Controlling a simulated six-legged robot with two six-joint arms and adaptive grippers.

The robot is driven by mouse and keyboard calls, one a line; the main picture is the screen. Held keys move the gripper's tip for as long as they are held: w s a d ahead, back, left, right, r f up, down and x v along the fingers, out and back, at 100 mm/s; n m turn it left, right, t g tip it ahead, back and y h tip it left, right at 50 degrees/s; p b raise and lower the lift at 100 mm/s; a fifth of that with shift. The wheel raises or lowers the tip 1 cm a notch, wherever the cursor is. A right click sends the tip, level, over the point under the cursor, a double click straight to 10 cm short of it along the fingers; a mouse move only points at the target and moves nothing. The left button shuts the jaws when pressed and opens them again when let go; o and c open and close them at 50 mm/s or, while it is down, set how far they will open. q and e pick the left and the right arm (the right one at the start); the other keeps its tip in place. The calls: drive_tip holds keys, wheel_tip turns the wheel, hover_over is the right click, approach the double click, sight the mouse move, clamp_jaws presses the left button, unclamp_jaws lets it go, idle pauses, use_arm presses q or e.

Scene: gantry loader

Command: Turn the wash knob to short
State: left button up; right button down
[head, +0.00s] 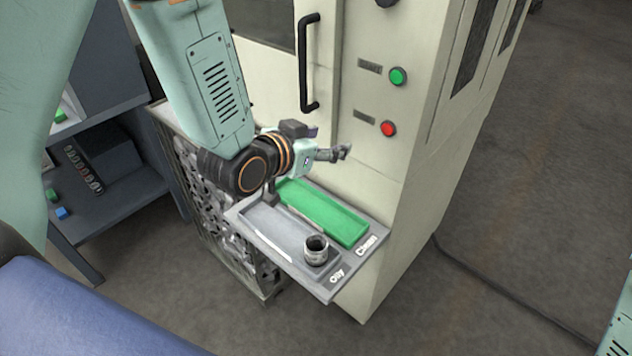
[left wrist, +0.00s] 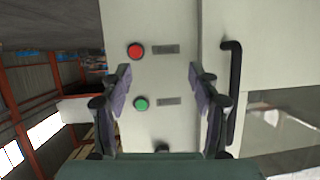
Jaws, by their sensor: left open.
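A dark round knob (head: 386,2) shows at the top edge of the head view, on the cream machine front above the green button (head: 398,76) and the red button (head: 388,129). It is cut off there, so its setting cannot be read. A dark shape (left wrist: 162,148) in line with the two buttons in the left wrist view looks like the same knob, partly hidden low between the fingers. My left gripper (head: 343,152) is open and empty in front of the machine, left of and lower than the red button. Its spread fingers (left wrist: 160,82) face the panel. My right gripper is out of view.
A black door handle (head: 307,64) stands out left of the buttons. Below my left gripper, a tray (head: 333,284) marked Oily and Clean holds a metal ring-shaped part (head: 316,250) on the Oily side; the green Clean side is empty. Shelves (head: 110,205) stand at left.

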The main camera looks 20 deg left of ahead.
use_arm(q)
drive_tip(key=s+a+f+n+g+y+b, duration=0.1)
drive_tip(key=s+f+g+b, duration=0.3)
drive_tip(key=s+f, duration=0.7)
drive_tip(key=s+a+f+n+g+y+b, duration=0.1)
drive_tip(key=s+a+f+g+b, duration=0.1)
drive_tip(key=s+f+g+b, duration=0.2)
drive_tip(key=s+a+f+n+g+y+b, duration=0.1)
drive_tip(key=s+f+g+b, duration=0.3)
drive_tip(key=s+f+b, duration=0.5)
drive_tip(key=s+f, duration=0.5)
drive_tip(key=f, duration=0.5)
drive_tip(key=s+f+n, duration=0.1)
drive_tip(key=s+f, duration=0.5)
drive_tip(key=f, duration=0.4)
drive_tip(key=shift+a+f+g+y+b, duration=0.15)
drive_tip(key=shift+f+g+y+b, duration=0.15)
drive_tip(key=shift+g, duration=0.1)
